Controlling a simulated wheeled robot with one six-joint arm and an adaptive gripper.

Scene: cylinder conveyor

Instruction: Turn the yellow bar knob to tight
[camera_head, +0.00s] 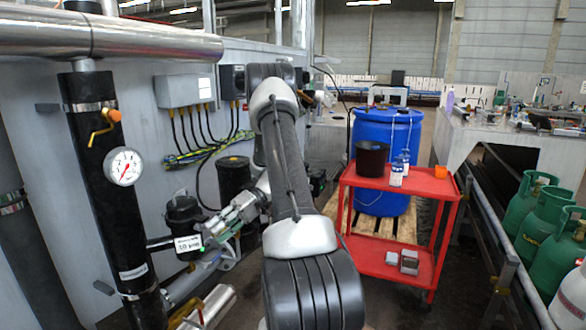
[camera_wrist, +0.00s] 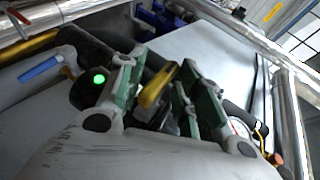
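The yellow bar knob (camera_wrist: 157,86) shows in the wrist view as a short, slanted bar. My gripper (camera_wrist: 166,82) is open, its two green-padded fingers on either side of the bar with a visible gap on each side. I cannot tell how deep the bar lies between them. A green light (camera_wrist: 99,78) glows on a dark round part left of the fingers. No tight mark is readable.
A black pipe with a pressure gauge (camera_head: 123,166) and a yellow lever (camera_head: 100,130) stands at the left. A blue-handled valve (camera_wrist: 40,67) is left of my gripper in the wrist view. A red cart (camera_head: 400,190) and blue drum (camera_head: 385,130) stand to the right.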

